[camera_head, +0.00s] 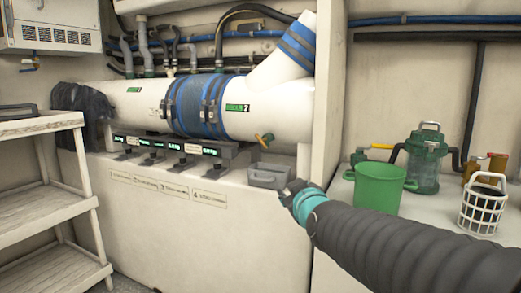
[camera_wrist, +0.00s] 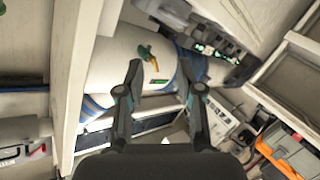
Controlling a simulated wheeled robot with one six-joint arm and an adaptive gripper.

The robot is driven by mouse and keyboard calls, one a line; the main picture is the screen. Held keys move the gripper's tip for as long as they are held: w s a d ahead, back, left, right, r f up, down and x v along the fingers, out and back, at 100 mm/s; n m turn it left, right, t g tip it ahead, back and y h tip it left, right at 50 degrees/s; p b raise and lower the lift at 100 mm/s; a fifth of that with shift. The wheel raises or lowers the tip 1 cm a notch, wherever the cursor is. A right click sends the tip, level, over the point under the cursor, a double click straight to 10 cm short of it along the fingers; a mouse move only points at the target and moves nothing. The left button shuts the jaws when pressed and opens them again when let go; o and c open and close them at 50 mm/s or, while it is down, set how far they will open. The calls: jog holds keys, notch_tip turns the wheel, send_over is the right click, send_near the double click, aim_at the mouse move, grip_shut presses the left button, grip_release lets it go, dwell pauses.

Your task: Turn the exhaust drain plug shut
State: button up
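The exhaust drain plug (camera_head: 264,138), a small yellow brass fitting with a green part, sits low on the white exhaust cylinder (camera_head: 285,118) at its right end. In the wrist view the plug (camera_wrist: 147,54) shows beyond the fingertips, slightly left of the middle between them. My gripper (camera_wrist: 160,68) is open, with nothing between its two dark fingers. In the head view my gripper (camera_head: 295,188) is below and to the right of the plug, apart from it. The turn position of the plug is too small to tell.
A grey tray (camera_head: 268,175) lies on the ledge under the plug, close to my gripper. A row of dark labelled units (camera_head: 175,148) runs along the ledge to the left. A green bucket (camera_head: 379,185) and white basket (camera_head: 482,207) stand on the right counter. A white upright panel (camera_head: 328,90) borders the cylinder.

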aim_at(258, 138)
jog(key=w+a+r+t, duration=0.1)
jog(key=w+a+r, duration=0.1)
jog(key=w, duration=0.5)
jog(key=w+a+r+n+t+b, duration=0.1)
jog(key=w+a+r+t, duration=0.1)
jog(key=w, duration=0.5)
jog(key=w+a+r+n+t, duration=0.1)
jog(key=w+a+r+t, duration=0.1)
jog(key=w+a+r, duration=0.2)
jog(key=shift+w+a+b, duration=0.2)
jog(key=shift+w+a, duration=0.3)
jog(key=shift+w, duration=0.3)
jog(key=shift+w+a+b, duration=0.2)
jog(key=shift+w+a, duration=0.3)
jog(key=shift+w, duration=0.25)
jog(key=shift+f, duration=0.1)
grip_shut()
